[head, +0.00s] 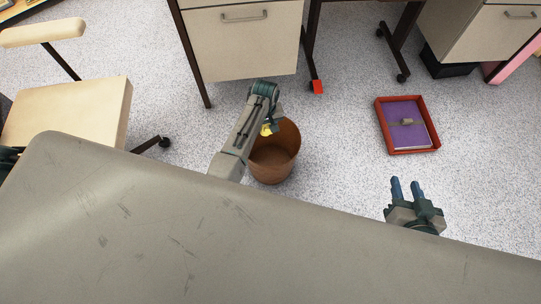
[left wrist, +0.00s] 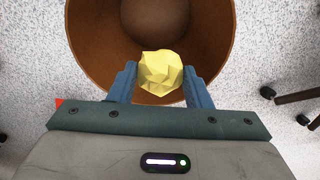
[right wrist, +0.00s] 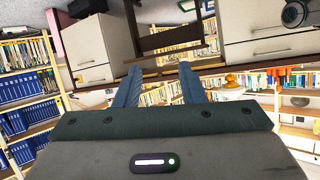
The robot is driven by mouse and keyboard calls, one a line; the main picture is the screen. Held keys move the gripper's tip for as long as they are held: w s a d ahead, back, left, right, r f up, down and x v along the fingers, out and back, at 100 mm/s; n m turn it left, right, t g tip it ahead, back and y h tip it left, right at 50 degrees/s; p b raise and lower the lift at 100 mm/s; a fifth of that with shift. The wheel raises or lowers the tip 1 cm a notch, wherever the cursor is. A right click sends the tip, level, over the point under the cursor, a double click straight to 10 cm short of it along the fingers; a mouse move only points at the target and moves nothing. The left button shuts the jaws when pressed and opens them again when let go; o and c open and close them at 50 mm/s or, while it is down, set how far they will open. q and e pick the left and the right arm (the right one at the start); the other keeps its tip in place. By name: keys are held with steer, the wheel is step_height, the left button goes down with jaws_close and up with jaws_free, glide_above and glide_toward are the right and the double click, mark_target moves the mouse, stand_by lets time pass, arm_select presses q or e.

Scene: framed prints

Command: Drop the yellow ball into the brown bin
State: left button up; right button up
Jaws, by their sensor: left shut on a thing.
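The yellow faceted ball (left wrist: 161,73) is held between the fingers of my left gripper (left wrist: 160,82), which is shut on it. In the head view the ball (head: 266,130) shows at the left rim of the brown bin (head: 276,158), with my left gripper (head: 270,123) over the bin's left part. In the left wrist view the bin (left wrist: 95,40) opens just beyond the ball, and its inside is bare where visible. My right gripper (head: 404,190) is open and empty, at the right, well away from the bin.
A red tray (head: 383,128) with a purple book (head: 403,128) lies on the floor at the right. Desks with drawers (head: 245,42) stand behind the bin. A cream chair (head: 75,110) is at the left. A small red object (head: 317,87) lies by a desk leg.

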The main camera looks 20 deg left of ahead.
arm_select(q)
steer(key=o, duration=1)
steer(key=shift+o, duration=0.2)
steer(key=shift+r, duration=0.2)
step_height(320, 180, up, 2)
steer(key=shift+r+p, duration=0.25)
steer(key=shift+p, duration=0.3)
step_height(320, 180, up, 8)
steer(key=p, duration=0.2)
arm_select(e)
steer(key=s+f+g, duration=0.3)
steer(key=s+g, duration=0.2)
steer(key=shift+n, duration=0.3)
arm_select(q)
steer(key=shift+s+f, duration=0.1)
arm_select(e)
steer(key=shift+s+d+f, duration=0.1)
